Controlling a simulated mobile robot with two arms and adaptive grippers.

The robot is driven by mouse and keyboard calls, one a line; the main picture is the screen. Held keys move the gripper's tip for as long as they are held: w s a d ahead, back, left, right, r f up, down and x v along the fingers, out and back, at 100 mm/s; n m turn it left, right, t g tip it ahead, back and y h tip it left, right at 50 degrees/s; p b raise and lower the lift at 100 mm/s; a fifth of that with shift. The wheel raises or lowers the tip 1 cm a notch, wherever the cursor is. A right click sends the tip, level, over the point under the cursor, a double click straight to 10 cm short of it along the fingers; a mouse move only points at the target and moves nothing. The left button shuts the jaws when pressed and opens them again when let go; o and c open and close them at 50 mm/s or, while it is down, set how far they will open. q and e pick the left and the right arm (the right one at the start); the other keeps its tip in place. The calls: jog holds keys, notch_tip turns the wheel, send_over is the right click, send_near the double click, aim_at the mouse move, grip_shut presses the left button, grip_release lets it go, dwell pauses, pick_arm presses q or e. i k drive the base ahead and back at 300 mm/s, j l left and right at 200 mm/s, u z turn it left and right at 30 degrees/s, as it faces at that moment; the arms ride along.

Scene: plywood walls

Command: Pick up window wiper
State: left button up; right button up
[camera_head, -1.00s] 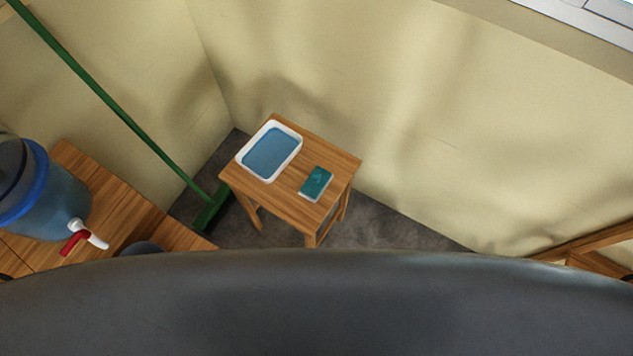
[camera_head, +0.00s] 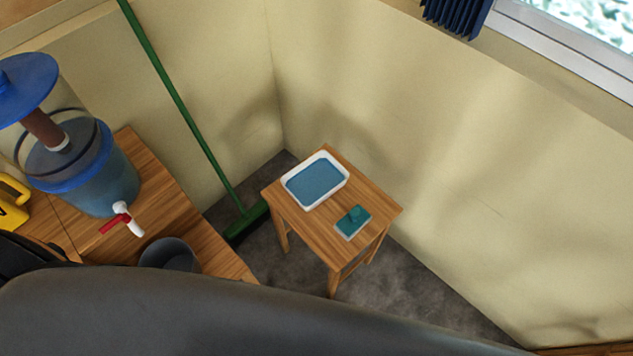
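No item is plainly a window wiper. On a small wooden stool (camera_head: 307,229) lies a small teal piece with a raised part on top and a pale underside (camera_head: 353,221); it may be the wiper, but I cannot tell. A white tray with a blue inside (camera_head: 336,192) sits beside it on the stool. A long green-handled tool (camera_head: 187,112) leans in the corner with its wide head on the floor; it looks like a broom or floor squeegee. Neither of my grippers is in view.
A wooden table (camera_head: 173,194) at left holds a blue water dispenser (camera_head: 100,180) with a red-handled tap. A grey round container (camera_head: 169,254) is near its front. A blue curtain (camera_head: 457,14) and window are at upper right. Grey floor (camera_head: 425,284) is clear right of the stool.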

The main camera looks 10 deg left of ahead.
aim_at(351, 224)
jog(key=k+j+z, duration=0.1)
jog(key=z, duration=0.4)
jog(key=k+j+z, duration=0.2)
jog(key=z, duration=0.25)
jog(key=k+j+z, duration=0.15)
jog(key=z, duration=0.35)
